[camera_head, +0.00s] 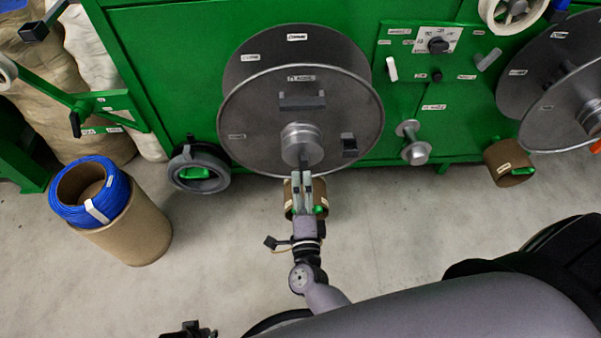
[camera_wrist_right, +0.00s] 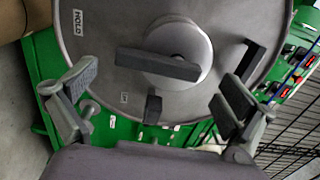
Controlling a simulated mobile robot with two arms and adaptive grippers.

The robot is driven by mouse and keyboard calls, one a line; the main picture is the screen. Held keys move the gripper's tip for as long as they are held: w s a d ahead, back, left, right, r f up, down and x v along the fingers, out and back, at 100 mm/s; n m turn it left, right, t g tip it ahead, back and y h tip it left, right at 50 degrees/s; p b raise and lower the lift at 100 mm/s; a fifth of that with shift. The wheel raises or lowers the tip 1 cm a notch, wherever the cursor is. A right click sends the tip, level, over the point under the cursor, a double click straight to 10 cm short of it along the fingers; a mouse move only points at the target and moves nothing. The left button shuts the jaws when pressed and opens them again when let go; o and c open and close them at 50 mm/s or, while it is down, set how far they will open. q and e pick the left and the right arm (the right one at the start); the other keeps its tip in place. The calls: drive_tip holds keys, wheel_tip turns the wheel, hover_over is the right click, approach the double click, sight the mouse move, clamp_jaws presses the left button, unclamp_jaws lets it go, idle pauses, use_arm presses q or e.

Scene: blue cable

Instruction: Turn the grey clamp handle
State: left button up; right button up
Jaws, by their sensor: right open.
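The grey clamp handle is a dark grey bar across the round metal hub of the large reel. In the right wrist view the handle (camera_wrist_right: 158,64) lies nearly level, tilted slightly down to the right. My right gripper (camera_head: 303,178) is just below the hub. In the right wrist view the right gripper (camera_wrist_right: 157,92) is open and empty, fingers wide apart either side of the handle, not touching it. A dark part (camera_head: 188,331) at the bottom edge may be my left gripper, mostly cut off.
The reel disc (camera_head: 245,110) stands before a green machine (camera_head: 170,60). A cardboard tube (camera_head: 140,232) with a blue cable coil (camera_head: 70,212) stands at left. A second reel (camera_head: 560,110) is at right. A brown roll (camera_head: 320,195) lies behind my right gripper. Grey floor is clear between.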

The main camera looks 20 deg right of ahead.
drive_tip(key=v, duration=0.6)
drive_tip(key=shift+r, duration=0.1)
idle(0.3)
